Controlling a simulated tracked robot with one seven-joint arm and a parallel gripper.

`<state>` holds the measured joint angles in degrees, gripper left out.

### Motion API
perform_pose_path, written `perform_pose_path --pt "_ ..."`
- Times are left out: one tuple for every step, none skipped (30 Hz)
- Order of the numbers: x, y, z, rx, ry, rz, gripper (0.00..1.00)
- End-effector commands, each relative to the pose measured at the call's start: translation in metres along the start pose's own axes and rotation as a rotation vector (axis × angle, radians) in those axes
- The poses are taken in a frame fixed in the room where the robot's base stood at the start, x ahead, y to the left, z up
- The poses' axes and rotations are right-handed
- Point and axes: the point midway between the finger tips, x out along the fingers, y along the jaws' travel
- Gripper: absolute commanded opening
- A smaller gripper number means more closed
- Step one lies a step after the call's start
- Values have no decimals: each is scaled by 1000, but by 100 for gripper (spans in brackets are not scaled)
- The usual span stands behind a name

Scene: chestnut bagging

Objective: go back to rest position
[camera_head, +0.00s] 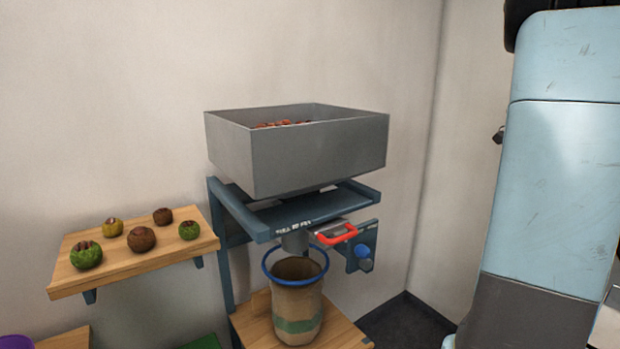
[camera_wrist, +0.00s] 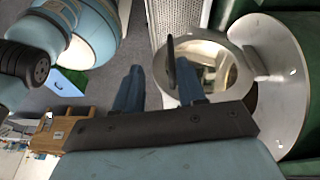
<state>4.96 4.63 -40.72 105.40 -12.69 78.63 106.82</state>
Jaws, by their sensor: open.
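My gripper (camera_wrist: 158,88) shows in the wrist view with its two blue-grey fingers apart and nothing between them. It is not visible in the head view, where a large pale blue part of my own arm fills the right side. Beyond the right finger in the wrist view is a round metal opening (camera_wrist: 232,70) with a shiny inside. I cannot tell how far it is from the finger.
A grey hopper (camera_head: 320,150) holds brown chestnuts on a blue stand. Under its spout, a brown bag (camera_head: 297,306) hangs or stands within a blue ring (camera_head: 267,262), beside a red handle (camera_head: 338,235). A wooden shelf (camera_head: 150,256) at left carries several green and brown burrs.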

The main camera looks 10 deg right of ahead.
Motion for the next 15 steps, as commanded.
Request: perform_pose_path --pt "-2 12 9 -97 -35 -18 40" --pt "-3 20 15 -164 -56 -31 40" --pt "-5 30 23 -253 -82 -51 40" --pt "-6 37 29 -320 -99 -66 40" --pt "-7 45 34 -386 -115 -83 40" --pt "-9 56 41 -474 -135 -107 40" --pt "-10 64 47 -539 -150 -127 40" --pt "-12 72 52 -604 -163 -146 40" --pt "-13 84 59 -692 -179 -174 40" --pt "-15 93 63 -756 -189 -196 40" --pt "-16 102 68 -821 -198 -219 40" --pt "-18 114 74 -907 -208 -251 40" --pt "-19 123 78 -970 -215 -275 40" --pt "-20 133 82 -1035 -220 -301 40" --pt "-22 145 86 -1120 -223 -336 40"
